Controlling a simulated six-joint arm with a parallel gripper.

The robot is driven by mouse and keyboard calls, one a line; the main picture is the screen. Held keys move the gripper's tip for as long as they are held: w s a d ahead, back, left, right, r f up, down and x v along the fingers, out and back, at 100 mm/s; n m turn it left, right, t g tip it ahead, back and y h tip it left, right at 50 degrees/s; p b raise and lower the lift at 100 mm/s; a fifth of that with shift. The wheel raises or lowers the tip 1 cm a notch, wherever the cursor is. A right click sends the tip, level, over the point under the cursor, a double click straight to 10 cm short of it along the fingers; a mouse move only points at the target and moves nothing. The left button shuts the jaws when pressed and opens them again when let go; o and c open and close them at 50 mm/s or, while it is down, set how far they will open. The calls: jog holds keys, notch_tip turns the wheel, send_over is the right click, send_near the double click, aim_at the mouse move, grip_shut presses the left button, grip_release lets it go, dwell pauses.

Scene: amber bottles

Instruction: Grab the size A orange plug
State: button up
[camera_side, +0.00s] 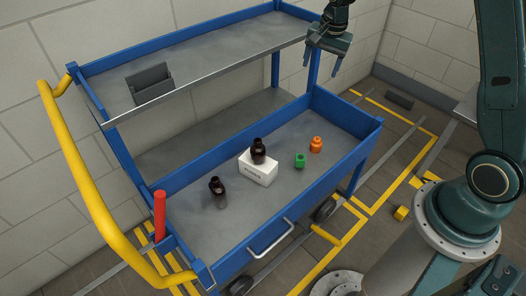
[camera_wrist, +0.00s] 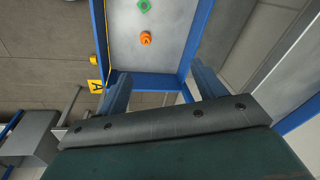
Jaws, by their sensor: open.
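The orange plug (camera_side: 316,145) stands on the grey lower tray of the blue cart, near its right end. It also shows in the wrist view (camera_wrist: 146,38), ahead of my fingers, with a dark mark on it that is too small to read surely. A green plug (camera_side: 300,160) stands just left of it, and shows at the top of the wrist view (camera_wrist: 144,6). My gripper (camera_side: 327,62) is open and empty, high above the tray's right end and well apart from the orange plug. Its two fingers (camera_wrist: 160,90) show in the wrist view.
A dark bottle (camera_side: 258,152) stands at a white box (camera_side: 258,170), and another dark bottle (camera_side: 218,193) stands to the left. The cart's upper shelf (camera_side: 200,55) overhangs the back. Blue walls (camera_side: 345,112) edge the lower tray. A red cylinder (camera_side: 160,215) stands at the left corner.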

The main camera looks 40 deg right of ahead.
jog(key=w+d+f+m+g, duration=0.1)
jog(key=w+d+f+m, duration=0.1)
jog(key=f, duration=0.4)
jog(key=w+d+f+m, duration=0.1)
jog(key=d+f, duration=0.2)
jog(key=f, duration=0.3)
jog(key=m+g, duration=0.1)
jog(key=m, duration=0.3)
send_over(317, 139)
notch_tip(317, 139, down, 14)
jog(key=f, duration=0.1)
jog(key=shift+w+r+y, duration=0.1)
jog(key=shift+r+y, duration=0.05)
jog(key=shift+y, duration=0.15)
jog(key=shift+f, duration=4.3)
jog(key=shift+f, duration=0.1)
jog(key=shift+f, duration=2.45)
jog(key=c, duration=1.1)
